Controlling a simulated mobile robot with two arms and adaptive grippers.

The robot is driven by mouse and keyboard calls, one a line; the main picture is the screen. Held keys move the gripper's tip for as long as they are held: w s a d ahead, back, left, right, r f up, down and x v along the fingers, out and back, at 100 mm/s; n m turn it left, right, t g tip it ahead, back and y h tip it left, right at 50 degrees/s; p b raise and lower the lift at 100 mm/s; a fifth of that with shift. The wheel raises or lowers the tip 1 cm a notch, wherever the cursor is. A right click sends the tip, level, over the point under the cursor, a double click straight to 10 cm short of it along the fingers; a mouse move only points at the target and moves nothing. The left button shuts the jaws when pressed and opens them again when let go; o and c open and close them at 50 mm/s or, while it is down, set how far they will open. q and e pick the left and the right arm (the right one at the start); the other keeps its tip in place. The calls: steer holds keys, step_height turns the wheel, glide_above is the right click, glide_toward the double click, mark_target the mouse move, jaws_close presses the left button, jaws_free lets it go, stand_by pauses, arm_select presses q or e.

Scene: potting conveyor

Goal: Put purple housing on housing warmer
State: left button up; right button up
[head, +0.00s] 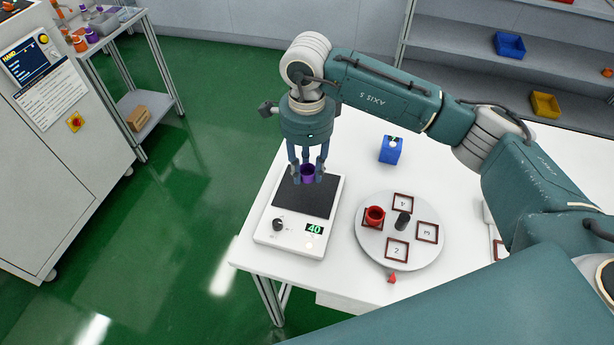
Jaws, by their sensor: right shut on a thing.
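The purple housing (308,174) is a small open cup, held upright between the fingers of my right gripper (308,178). My right gripper points down and is shut on it. The housing warmer (269,235) is a white box with a dark plate, a knob and a green display reading 40. The housing is over the far part of the dark plate (297,200). I cannot tell whether it touches the plate. My left gripper is not in view.
A round turntable (370,245) with numbered square frames and a red housing (374,216) stands right of the warmer. A blue device (391,149) stands behind it. The white table's left edge (262,187) is close to the warmer.

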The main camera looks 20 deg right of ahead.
mark_target(307, 190)
step_height(307, 190, down, 4)
steer(key=shift+f+p, duration=0.25)
steer(key=shift+p, duration=0.25)
steer(key=shift+f, duration=0.1)
steer(key=shift+f, duration=0.15)
steer(key=o, duration=0.8)
